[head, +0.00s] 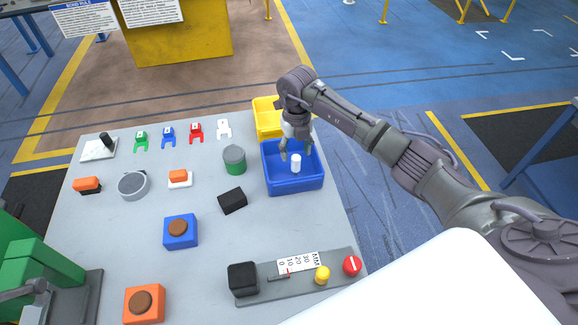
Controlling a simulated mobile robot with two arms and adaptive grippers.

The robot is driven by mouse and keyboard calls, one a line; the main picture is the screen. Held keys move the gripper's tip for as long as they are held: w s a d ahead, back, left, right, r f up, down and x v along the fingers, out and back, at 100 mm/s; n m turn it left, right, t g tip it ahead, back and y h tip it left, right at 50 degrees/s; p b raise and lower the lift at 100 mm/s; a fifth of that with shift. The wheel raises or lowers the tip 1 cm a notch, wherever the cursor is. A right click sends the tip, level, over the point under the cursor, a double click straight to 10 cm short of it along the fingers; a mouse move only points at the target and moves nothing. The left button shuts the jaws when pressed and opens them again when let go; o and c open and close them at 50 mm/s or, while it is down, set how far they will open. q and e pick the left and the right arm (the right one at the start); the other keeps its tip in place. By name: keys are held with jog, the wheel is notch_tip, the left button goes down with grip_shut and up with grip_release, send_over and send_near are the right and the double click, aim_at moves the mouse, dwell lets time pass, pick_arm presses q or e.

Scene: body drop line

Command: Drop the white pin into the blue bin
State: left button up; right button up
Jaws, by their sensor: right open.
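The blue bin (295,188) stands at the right edge of the grey table. The white pin (296,164) shows upright within the bin's outline; I cannot tell whether it touches the bin floor. My right gripper (296,154) points down over the bin with its fingers spread apart. The pin shows just below and between the fingertips, and the gripper is not shut on it. My left gripper is out of view.
A yellow bin (266,118) stands behind the blue one, partly hidden by my right arm. A green-grey round container (234,160) and a black block (232,200) are left of the blue bin. A gauge board (300,283) lies at the front right.

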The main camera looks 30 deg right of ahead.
notch_tip(320, 180, up, 10)
jog(key=shift+r, duration=0.2)
dwell(0.5)
